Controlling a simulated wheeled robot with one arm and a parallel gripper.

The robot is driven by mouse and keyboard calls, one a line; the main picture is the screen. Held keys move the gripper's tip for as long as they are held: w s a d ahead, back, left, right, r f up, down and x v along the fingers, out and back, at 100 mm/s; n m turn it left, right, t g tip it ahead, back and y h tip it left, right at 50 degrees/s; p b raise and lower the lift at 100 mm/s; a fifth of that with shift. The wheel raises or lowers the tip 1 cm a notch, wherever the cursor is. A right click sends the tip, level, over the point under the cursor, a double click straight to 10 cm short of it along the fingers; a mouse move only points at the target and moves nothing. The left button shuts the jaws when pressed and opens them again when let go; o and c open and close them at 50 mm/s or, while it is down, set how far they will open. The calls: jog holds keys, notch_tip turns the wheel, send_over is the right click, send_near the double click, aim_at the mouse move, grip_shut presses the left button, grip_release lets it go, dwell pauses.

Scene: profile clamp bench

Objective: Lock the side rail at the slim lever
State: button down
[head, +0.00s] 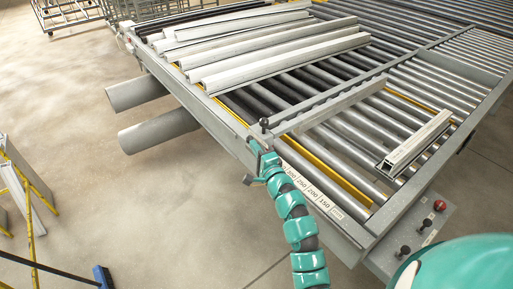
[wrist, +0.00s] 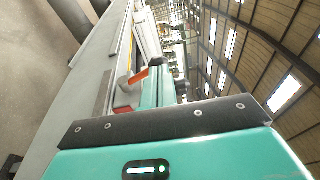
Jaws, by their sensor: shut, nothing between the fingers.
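A grey side rail (head: 330,107) lies across the roller bench (head: 225,130). A small dark knob (head: 264,123) stands upright near its left end, at the bench's front edge; I cannot tell whether it belongs to the slim lever. My gripper (head: 257,160), at the end of my teal arm, is shut and empty close below that knob; contact is unclear. In the wrist view, orange-red pieces (wrist: 136,76) show beside a grey part just past the teal gripper body; I cannot tell what they are. The slim lever cannot be made out for certain.
Several pale profiles (head: 270,55) lie on the rollers at the back left. A short profile (head: 415,142) lies at right. A numbered scale (head: 312,192) runs along the front edge. A control panel (head: 420,230) with dark knobs and a red button is at lower right.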

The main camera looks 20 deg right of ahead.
aim_at(247, 138)
jog(key=shift+w+a+r+b, duration=0.3)
jog(key=shift+w+b, duration=0.2)
jog(key=shift+w, duration=0.2)
jog(key=shift+w+a+r+b, duration=0.25)
jog(key=shift+w+r+b, duration=0.15)
jog(key=shift+w+b, duration=0.25)
jog(key=shift+w+a+r+b, duration=0.25)
jog(key=shift+w+r+b, duration=0.15)
jog(key=shift+w, duration=0.4)
jog(key=shift+r, duration=0.1)
jog(key=shift+s+d+r, duration=0.1)
jog(key=shift+s+r, duration=0.1)
jog(key=shift+s, duration=0.2)
jog(key=s+r, duration=0.2)
jog(key=s, duration=0.3)
jog(key=s+d+r+b, duration=0.1)
jog(key=s+r, duration=0.2)
jog(key=s, duration=0.3)
jog(key=shift+s+d+r, duration=0.25)
jog(key=shift+s, duration=0.05)
